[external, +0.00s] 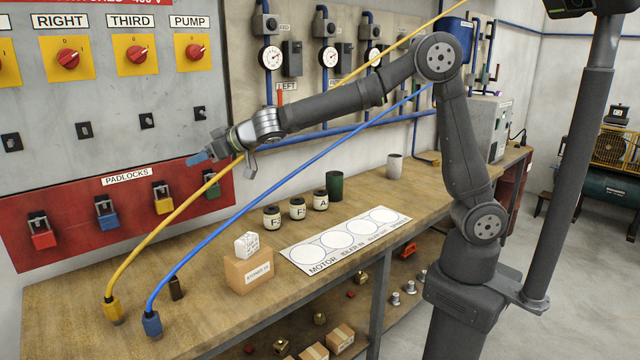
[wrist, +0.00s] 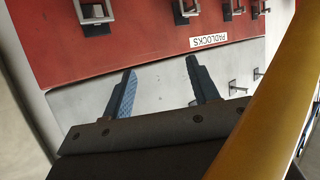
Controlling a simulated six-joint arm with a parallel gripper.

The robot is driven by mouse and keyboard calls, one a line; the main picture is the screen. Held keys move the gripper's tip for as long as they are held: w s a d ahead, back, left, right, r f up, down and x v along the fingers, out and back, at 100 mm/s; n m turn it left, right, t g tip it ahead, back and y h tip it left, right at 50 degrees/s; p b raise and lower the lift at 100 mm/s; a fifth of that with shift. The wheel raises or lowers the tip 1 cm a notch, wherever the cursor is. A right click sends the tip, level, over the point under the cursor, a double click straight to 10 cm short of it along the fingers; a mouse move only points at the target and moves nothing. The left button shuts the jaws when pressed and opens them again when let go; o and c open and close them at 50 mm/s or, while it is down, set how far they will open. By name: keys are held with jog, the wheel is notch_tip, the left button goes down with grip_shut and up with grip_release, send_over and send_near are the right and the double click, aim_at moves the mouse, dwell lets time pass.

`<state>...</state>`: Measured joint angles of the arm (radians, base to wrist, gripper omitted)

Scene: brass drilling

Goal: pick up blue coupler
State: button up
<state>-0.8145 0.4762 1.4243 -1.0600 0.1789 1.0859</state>
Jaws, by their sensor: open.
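The blue coupler (external: 151,324) stands at the front left of the wooden bench, at the lower end of the blue hose (external: 290,180). My gripper (external: 194,159) is raised well above the bench, in front of the wall panels, and is away from the coupler. Its two blue-grey fingers also show in the wrist view (wrist: 159,66), spread apart with nothing between them. The blue coupler does not show in the wrist view.
The yellow coupler (external: 112,311) stands just left of the blue one. Its yellow hose (external: 180,203) rises close by my gripper and crosses the wrist view (wrist: 275,95). A small dark cylinder (external: 176,288) and a cardboard box (external: 249,270) stand to the right.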

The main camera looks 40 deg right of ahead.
jog(key=s+a+f+g+h, duration=0.25)
jog(key=s+a+f, duration=0.25)
jog(key=s+a, duration=0.5)
jog(key=g+h, duration=0.2)
jog(key=g, duration=0.3)
send_near(152, 316)
jog(key=shift+n+h, duration=0.25)
jog(key=shift+n, duration=0.25)
jog(key=x, duration=0.3)
jog(key=a+x, duration=0.1)
jog(key=x, duration=0.2)
jog(key=shift+d+r, duration=0.1)
jog(key=shift+r, duration=0.1)
jog(key=shift+d+x, duration=0.15)
jog(key=shift+x, duration=1.45)
jog(key=shift+d+x, duration=0.1)
jog(key=shift+x, duration=1.5)
jog(key=c, duration=1.1)
